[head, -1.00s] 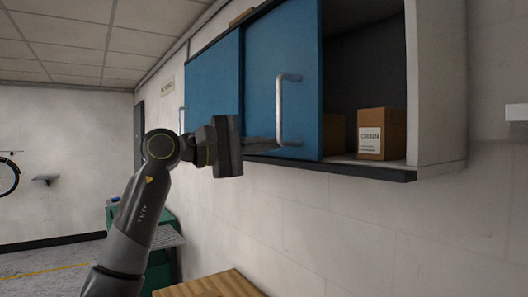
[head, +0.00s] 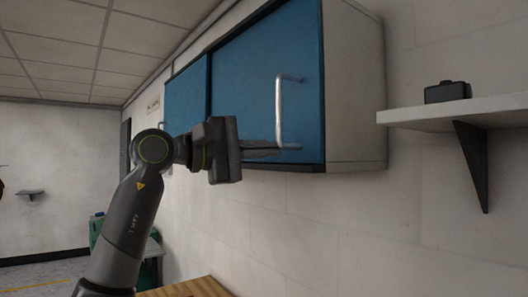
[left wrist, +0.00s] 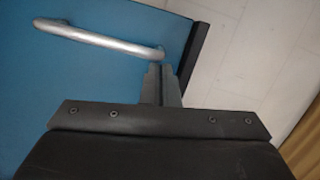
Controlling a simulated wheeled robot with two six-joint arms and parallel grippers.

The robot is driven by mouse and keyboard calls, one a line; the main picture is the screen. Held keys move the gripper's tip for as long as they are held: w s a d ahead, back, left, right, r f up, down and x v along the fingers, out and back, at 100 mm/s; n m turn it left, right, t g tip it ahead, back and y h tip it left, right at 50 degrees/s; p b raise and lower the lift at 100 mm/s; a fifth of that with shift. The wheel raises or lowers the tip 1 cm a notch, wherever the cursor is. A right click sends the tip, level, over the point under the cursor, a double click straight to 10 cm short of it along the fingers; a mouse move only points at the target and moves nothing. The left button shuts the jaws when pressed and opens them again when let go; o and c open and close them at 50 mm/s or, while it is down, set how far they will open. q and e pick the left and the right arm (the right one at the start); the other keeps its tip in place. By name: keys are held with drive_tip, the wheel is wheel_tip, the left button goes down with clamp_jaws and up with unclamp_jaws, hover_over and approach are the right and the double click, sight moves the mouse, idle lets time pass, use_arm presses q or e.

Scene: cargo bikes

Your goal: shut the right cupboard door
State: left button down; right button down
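The right cupboard door (head: 245,90) is a blue sliding panel with a vertical silver bar handle (head: 279,110). It covers the right part of the wall cupboard, and its right edge meets the pale side wall (head: 355,90); no opening shows there. In the left wrist view the door (left wrist: 60,90) and handle (left wrist: 100,38) fill the upper left. My left gripper (head: 272,149) has its fingers close together at the handle's lower end, on its left side. The fingertips (left wrist: 164,70) show no handle between them; whether they touch it is unclear. My right gripper is out of view.
The left blue door (head: 188,95) stands beside the right one. A wall shelf (head: 455,112) with a dark box (head: 447,92) on it is to the right of the cupboard. A wooden top (head: 190,288) lies below. The wall under the cupboard is clear.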

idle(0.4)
use_arm(q)
drive_tip(key=r+b+v, duration=0.1)
drive_tip(key=b+v, duration=0.4)
drive_tip(key=v, duration=1.2)
drive_tip(key=shift+a+f+b, duration=0.25)
drive_tip(key=shift+f+b, duration=0.05)
drive_tip(key=shift+f, duration=0.15)
